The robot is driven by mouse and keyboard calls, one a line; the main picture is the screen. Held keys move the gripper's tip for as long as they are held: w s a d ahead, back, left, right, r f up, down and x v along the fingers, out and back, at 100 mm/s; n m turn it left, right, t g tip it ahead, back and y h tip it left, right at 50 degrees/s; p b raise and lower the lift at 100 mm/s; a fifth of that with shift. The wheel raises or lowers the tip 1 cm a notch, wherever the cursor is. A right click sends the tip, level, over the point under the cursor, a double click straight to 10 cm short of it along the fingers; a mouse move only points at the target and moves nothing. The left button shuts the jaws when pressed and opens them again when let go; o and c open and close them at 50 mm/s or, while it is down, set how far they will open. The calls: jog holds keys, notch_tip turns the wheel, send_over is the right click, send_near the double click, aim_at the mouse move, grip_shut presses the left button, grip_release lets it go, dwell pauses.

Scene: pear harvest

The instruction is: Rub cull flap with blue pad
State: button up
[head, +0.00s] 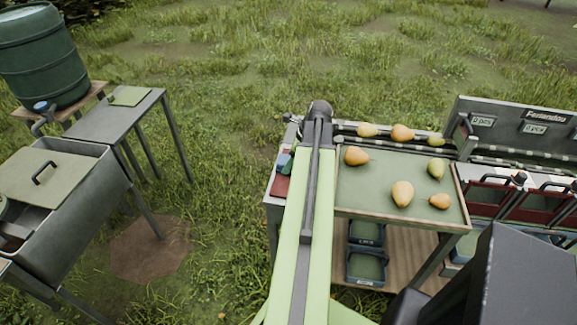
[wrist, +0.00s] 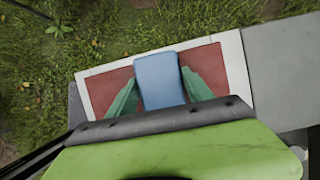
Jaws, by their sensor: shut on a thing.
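The blue pad (wrist: 160,80) is between the green fingers of my gripper (wrist: 152,88) in the wrist view, and the gripper is shut on it. Below the pad is a red mat with a white border (wrist: 104,87); whether the pad touches it I cannot tell. In the head view my arm hides most of the gripper, and a bit of the blue pad (head: 284,161) shows beside the red mat (head: 281,187). Red-fronted flaps with dark handles (head: 489,196) stand at the right; which one is the cull flap I cannot tell.
A green tray (head: 375,190) holds several pears, with more pears on the rails behind it. Dark green bins (head: 366,267) sit on the shelf below. At the left stand a grey basin with a lid (head: 45,177), a side table (head: 120,112) and a green barrel (head: 40,55).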

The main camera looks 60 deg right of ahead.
jog(key=shift+w+d, duration=0.25)
jog(key=shift+d, duration=0.45)
jog(key=shift+w+d, duration=0.3)
jog(key=shift+d, duration=0.45)
jog(key=shift+w+d, duration=0.25)
jog(key=shift+d, duration=0.45)
notch_tip(320, 180, up, 6)
jog(key=p, duration=0.6)
notch_tip(320, 180, up, 3)
jog(key=p, duration=0.3)
